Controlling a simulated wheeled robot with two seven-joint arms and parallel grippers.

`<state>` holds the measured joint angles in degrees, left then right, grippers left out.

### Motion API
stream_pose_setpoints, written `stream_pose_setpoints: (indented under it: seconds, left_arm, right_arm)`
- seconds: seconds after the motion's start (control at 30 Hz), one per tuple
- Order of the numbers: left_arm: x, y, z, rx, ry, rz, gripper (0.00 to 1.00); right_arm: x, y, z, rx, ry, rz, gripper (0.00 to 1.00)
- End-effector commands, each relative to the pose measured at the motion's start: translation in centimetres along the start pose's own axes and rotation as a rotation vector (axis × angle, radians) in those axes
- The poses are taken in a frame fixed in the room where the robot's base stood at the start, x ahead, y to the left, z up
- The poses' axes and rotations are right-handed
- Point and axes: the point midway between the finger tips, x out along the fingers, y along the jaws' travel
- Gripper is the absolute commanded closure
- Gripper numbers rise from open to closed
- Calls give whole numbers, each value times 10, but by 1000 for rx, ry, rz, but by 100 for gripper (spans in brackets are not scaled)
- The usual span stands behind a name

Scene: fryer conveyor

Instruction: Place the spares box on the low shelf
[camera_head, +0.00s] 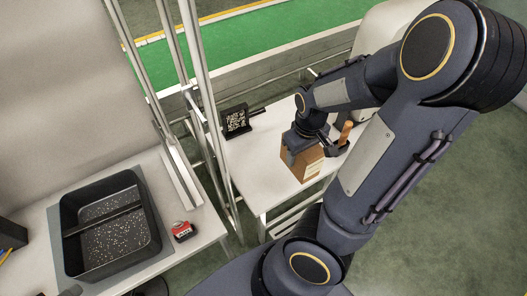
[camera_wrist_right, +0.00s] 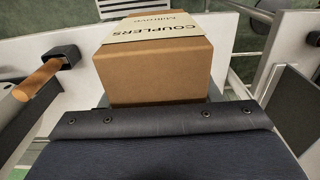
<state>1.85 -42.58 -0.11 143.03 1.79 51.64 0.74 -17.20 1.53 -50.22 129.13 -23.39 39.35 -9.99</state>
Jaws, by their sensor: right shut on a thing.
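A brown cardboard box (camera_head: 303,164) is at the white side table near the middle of the head view. In the right wrist view the box (camera_wrist_right: 155,72) carries a pale label reading COUPLERS. My right gripper (camera_head: 305,140) is shut on the box from above; its fingertips are largely hidden. I cannot tell whether the box touches the tabletop. A slatted low shelf (camera_head: 298,212) shows partly under the table's front edge; my arm and the tabletop hide the rest. My left gripper is not in view.
A wooden-handled tool (camera_head: 345,133) stands close right of the box. A black holder with a speckled face (camera_head: 236,120) sits at the table's back left. Metal posts (camera_head: 205,100) rise left of the table. A black tray (camera_head: 108,225) and red device (camera_head: 182,231) occupy the left counter.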

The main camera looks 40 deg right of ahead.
Motion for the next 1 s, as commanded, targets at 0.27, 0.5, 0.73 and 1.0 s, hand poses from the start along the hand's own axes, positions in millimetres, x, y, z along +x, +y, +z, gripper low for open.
stream_pose_setpoints:
  seconds: [0.27, 0.5, 0.73, 1.0]
  left_arm:
    - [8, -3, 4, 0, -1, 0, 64]
    - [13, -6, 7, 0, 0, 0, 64]
    - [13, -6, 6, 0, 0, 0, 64]
    - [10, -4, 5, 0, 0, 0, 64]
  right_arm:
    - [33, -41, -52, -6, -4, 6, 81]
    - [75, -63, -78, -1, -3, 3, 81]
    - [90, -71, -89, 0, 0, 2, 81]
    - [122, -74, -90, 1, -2, 1, 81]
